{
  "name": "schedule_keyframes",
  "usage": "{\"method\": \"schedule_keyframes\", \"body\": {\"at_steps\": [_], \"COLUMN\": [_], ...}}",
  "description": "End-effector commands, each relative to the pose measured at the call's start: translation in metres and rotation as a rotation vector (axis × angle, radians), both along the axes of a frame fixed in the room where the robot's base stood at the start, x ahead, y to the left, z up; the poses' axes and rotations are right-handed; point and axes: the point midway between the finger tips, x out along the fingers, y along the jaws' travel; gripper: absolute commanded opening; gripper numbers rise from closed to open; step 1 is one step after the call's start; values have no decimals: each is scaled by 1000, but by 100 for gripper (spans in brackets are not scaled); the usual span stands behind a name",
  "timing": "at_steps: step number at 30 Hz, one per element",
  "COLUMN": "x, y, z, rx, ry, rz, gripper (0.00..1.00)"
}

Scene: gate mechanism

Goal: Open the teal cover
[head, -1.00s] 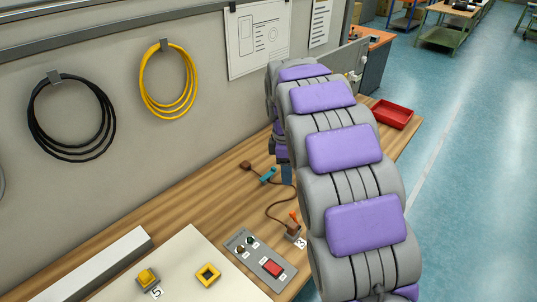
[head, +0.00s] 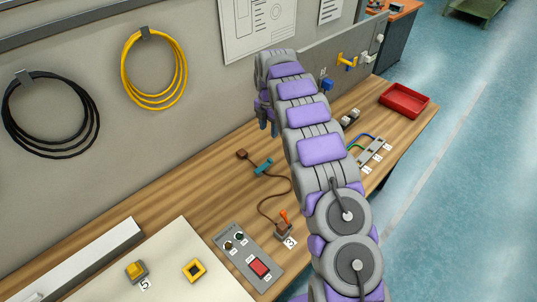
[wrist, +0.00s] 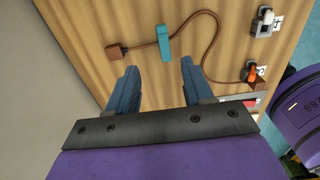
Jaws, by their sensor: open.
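The teal cover (head: 264,166) is a small narrow teal piece on the wooden bench, lying across a brown cord. It also shows in the wrist view (wrist: 163,42), just beyond my fingertips. My gripper (head: 268,127) is near the back wall, above and behind the teal cover in the head view. In the wrist view my gripper (wrist: 158,66) has its two blue fingers spread apart with nothing between them. The gripper is apart from the cover, and its height above the bench is hard to judge.
The brown cord runs from a brown block (head: 241,154) to a base with an orange lever (head: 284,219). A grey panel with a red button (head: 260,266) lies nearer. A red tray (head: 405,100) stands at the far right. The wall (head: 200,110) rises close behind the gripper.

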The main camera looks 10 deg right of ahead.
Motion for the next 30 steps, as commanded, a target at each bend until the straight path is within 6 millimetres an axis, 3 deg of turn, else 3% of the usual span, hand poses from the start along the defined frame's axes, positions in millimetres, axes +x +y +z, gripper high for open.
{"method": "schedule_keyframes", "body": {"at_steps": [18, 24, 30], "x": [0, 0, 0], "y": [1, -1, -1], "z": [-121, -149, -162], "rx": [-1, 0, -1], "ry": [3, 2, -1], "rz": [-2, -3, -3], "gripper": [51, 51, 51]}}
